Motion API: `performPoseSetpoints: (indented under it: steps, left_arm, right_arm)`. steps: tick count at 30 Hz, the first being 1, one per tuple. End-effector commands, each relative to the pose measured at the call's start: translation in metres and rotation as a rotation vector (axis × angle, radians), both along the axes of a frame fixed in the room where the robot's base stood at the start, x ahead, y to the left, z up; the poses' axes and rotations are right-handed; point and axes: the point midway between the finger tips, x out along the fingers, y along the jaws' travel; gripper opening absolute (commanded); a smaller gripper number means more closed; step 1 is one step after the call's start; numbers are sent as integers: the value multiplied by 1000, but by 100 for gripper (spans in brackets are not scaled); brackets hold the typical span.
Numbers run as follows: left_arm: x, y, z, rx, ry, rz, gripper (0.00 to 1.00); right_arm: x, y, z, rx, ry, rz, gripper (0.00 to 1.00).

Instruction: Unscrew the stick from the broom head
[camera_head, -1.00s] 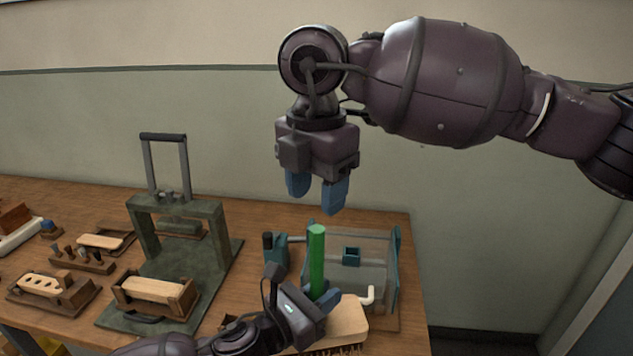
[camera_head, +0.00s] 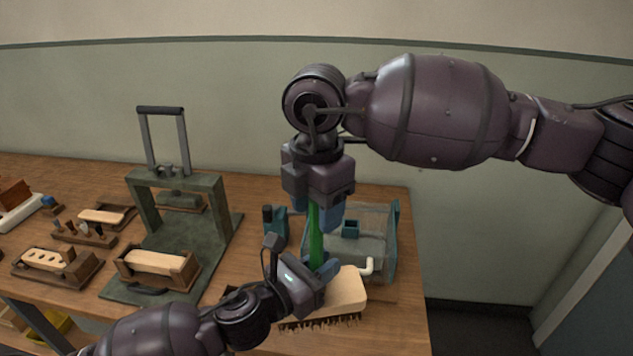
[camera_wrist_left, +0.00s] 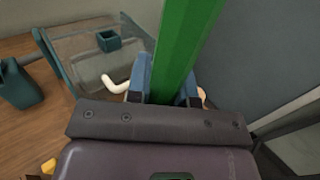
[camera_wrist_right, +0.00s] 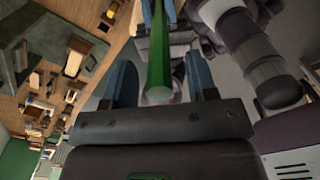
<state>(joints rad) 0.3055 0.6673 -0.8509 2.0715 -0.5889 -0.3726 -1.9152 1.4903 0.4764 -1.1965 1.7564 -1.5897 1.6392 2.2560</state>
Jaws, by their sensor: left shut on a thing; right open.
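The green stick (camera_head: 316,242) stands roughly upright over the broom head (camera_head: 347,288), a pale wooden block with bristles hanging below it. Their joint is hidden behind my left gripper (camera_head: 326,274), which is shut on the stick's lower part; the stick also shows in the left wrist view (camera_wrist_left: 186,45). My right gripper (camera_head: 315,218) points down over the stick's upper end. In the right wrist view its blue fingers (camera_wrist_right: 160,82) are open, one on each side of the stick's end (camera_wrist_right: 158,92), with gaps visible.
A clear bin with teal ends (camera_head: 394,245) stands behind the broom head, with a white hooked piece (camera_head: 368,266) near it. A green press frame (camera_head: 180,185) and a wooden holder with a block (camera_head: 157,264) stand left. The table's right edge is close to the bin.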

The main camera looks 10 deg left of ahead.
Motion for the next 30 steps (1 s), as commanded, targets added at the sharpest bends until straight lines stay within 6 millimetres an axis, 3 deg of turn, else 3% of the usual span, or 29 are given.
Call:
performPoseSetpoints:
  steps: [6, 15, 25, 30]
  left_arm:
    - [0, 0, 1, -1, -2, -1, 0]
    - [0, 0, 1, -1, -2, -1, 0]
    - [0, 0, 1, -1, -2, -1, 0]
    - [0, 0, 1, -1, -2, 0, 0]
  right_arm:
    - [0, 0, -14, 1, -1, 1, 52]
    - [0, 0, -16, 1, -1, 1, 52]
    - [0, 0, -15, 0, -1, 1, 3]
    - [0, 0, -15, 0, -1, 12, 0]
